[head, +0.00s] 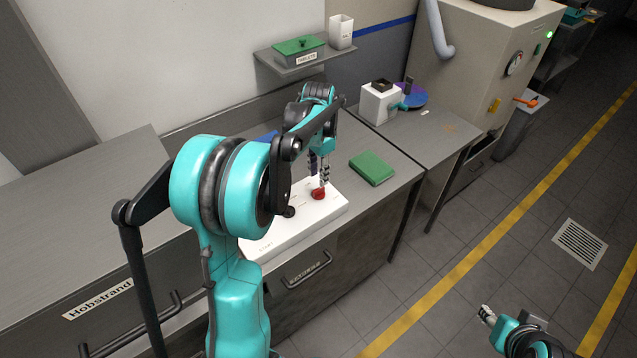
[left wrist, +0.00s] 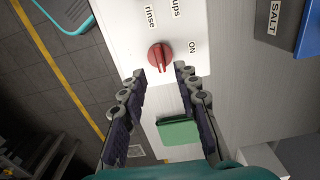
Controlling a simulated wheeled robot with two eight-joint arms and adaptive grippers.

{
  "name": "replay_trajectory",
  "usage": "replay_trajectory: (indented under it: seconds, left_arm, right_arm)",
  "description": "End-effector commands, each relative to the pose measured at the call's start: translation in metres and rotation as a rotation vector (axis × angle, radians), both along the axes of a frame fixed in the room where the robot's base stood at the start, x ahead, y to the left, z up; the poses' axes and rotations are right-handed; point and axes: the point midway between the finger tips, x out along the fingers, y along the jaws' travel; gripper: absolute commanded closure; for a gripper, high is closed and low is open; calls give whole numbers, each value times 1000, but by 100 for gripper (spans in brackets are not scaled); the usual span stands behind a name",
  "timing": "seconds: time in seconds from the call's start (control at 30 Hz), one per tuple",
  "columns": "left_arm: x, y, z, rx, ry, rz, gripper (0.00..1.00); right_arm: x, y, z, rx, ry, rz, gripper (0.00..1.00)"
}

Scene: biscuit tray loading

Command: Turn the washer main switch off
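The red rotary switch (head: 318,194) sits on the white control panel (head: 333,207) on the steel counter. In the left wrist view the red knob (left wrist: 160,57) has a ridged grip with a pale mark, and "ON" is printed on the panel (left wrist: 135,20) to its right. My left gripper (head: 318,171) is over the knob, pointing down. In the left wrist view its fingers (left wrist: 160,72) are apart with nothing between them, the tips close to the knob; contact cannot be told. My right gripper (head: 487,314) is at the lower right, away from the counter; its opening is unclear.
A black knob (head: 289,212) is on the same panel, near the red one. A green block (head: 372,168) lies right of the panel. A shelf (head: 292,68) holds a green-lidded TABLETS box (head: 299,48) and a white cup (head: 341,33).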

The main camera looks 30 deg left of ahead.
Motion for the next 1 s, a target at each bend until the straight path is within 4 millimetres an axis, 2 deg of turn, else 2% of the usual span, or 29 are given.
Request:
replay_trajectory:
  seconds: [0.1, 0.33, 1.0]
  left_arm:
    - [0, 0, 26, 0, 0, 0, 69]
    - [0, 0, 57, 0, 0, 0, 69]
    - [-2, -3, 63, 2, -6, 3, 69]
  right_arm:
    - [0, 0, 0, 0, 0, 0, 60]
    - [0, 0, 0, 0, 0, 0, 60]
    - [0, 0, -1, 0, 0, 0, 60]
